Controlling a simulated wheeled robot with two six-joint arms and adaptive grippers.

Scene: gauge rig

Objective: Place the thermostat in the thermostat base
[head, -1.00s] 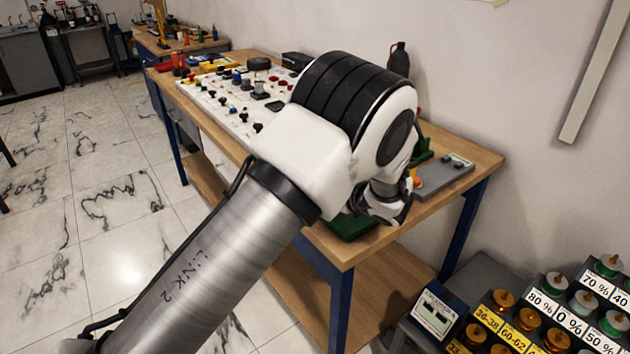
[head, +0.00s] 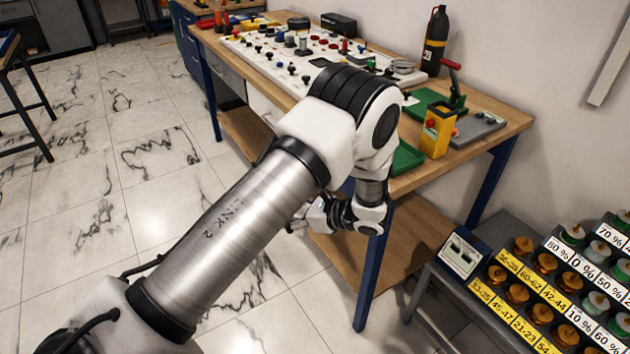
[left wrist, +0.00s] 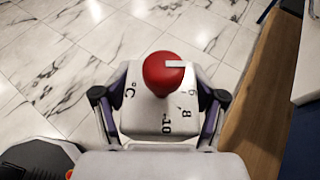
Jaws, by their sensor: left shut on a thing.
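My left gripper (left wrist: 160,128) is shut on the thermostat (left wrist: 140,112), a white block with a red knob on top and a dial marked °C, 6, 8 and 10. The fingers press on its two sides, and it hangs over the tiled floor beside the table edge. In the head view my left gripper (head: 308,218) is low in front of the workbench, below its top; the thermostat cannot be made out there. I cannot tell which thing is the thermostat base. My right gripper is not in view.
The workbench (head: 512,112) carries a white panel of knobs (head: 262,52), a yellow device (head: 437,130), green trays (head: 405,158), a grey plate (head: 478,128) and a black bottle (head: 436,40). A rack of labelled knobs (head: 545,285) stands at lower right.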

